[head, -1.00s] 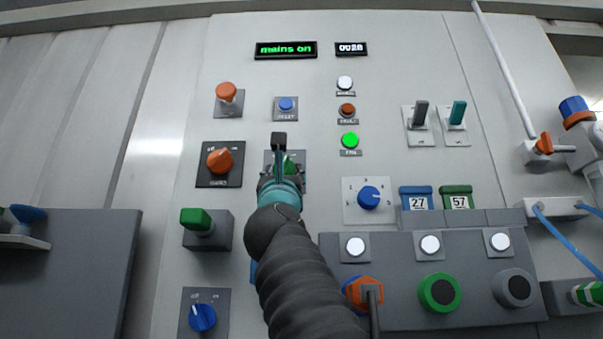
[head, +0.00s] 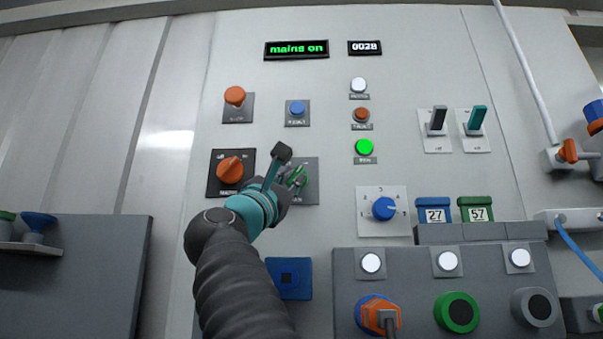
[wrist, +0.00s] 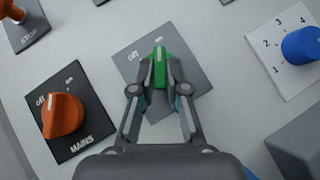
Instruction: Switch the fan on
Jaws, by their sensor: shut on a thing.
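The green fan knob (wrist: 160,66) sits on a grey plate (wrist: 192,88) with "off" and "on" marks. In the wrist view its white line points up, close to the "on" mark. My gripper (wrist: 160,78) is shut on this knob, one finger on each side. In the head view the knob (head: 299,177) is partly covered by my gripper (head: 294,180), which reaches it from the lower left. A green lamp (head: 364,147) to the upper right looks lit; its label is too small to read surely.
The orange mains knob (wrist: 62,115) is close on the left. A blue numbered dial (head: 384,208) is on the right. A display (head: 296,49) reads "mains on". A blue square fitting (head: 289,278) is below, and a grey socket box (head: 440,262) stands out at lower right.

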